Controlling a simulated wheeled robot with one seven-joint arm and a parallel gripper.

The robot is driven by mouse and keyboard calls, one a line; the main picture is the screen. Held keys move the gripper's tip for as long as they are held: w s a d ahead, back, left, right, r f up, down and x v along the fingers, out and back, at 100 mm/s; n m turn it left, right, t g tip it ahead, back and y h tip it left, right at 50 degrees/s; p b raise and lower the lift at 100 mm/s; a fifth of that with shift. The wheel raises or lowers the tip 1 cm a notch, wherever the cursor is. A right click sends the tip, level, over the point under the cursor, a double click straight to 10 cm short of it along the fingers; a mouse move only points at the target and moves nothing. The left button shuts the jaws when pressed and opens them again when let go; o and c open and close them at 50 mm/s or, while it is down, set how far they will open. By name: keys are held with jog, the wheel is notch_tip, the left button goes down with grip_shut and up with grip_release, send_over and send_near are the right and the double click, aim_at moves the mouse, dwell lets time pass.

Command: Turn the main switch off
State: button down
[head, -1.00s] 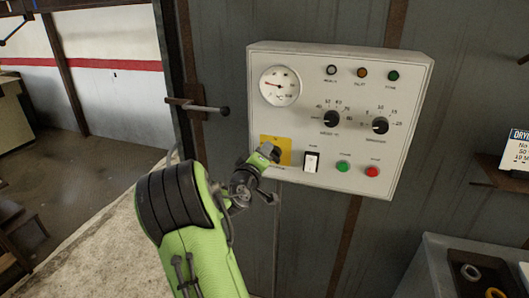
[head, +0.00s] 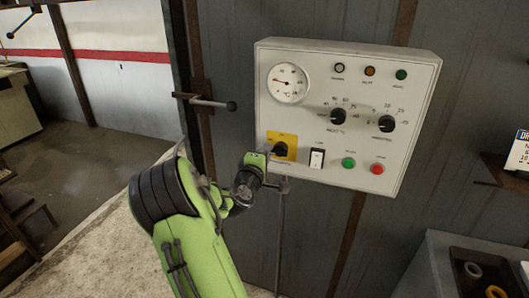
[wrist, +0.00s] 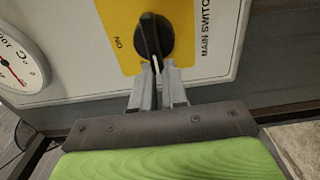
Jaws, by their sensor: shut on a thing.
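The main switch is a black rotary knob (head: 281,149) on a yellow plate (head: 291,138) at the panel's lower left. In the wrist view the knob (wrist: 151,38) shows close up, with "ON" to its left and "MAIN SWITCH" to its right. Its grip bar runs up and down in that view, crosswise to the "ON" side, with a pale line at the end nearest my fingers. My gripper (wrist: 157,92), also in the head view (head: 266,161), is shut on that near end of the knob. The exact contact is partly hidden.
The grey control panel (head: 420,100) also carries a gauge (head: 288,83), two dials, lamps, a rocker switch (head: 317,158), a green button (head: 348,163) and a red button (head: 377,169). A lever with a ball end (head: 231,106) juts out left of the panel. A grey bin (head: 440,262) stands lower right.

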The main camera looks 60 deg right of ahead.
jog(key=shift+s+d+f, duration=0.1)
jog(key=shift+s+d, duration=0.05)
jog(key=shift+s, duration=0.3)
jog(key=c, duration=1.1)
grip_release()
jog(key=shift+c, duration=0.2)
jog(key=o, duration=0.4)
jog(key=shift+s+d, duration=0.15)
jog(key=shift+s, duration=0.1)
jog(key=shift+c, duration=0.2)
jog(key=s+a+b, duration=0.2)
jog(key=a+b, duration=0.2)
jog(key=a, duration=1.1)
jog(key=shift+a+b, duration=0.35)
jog(key=shift+b, duration=0.05)
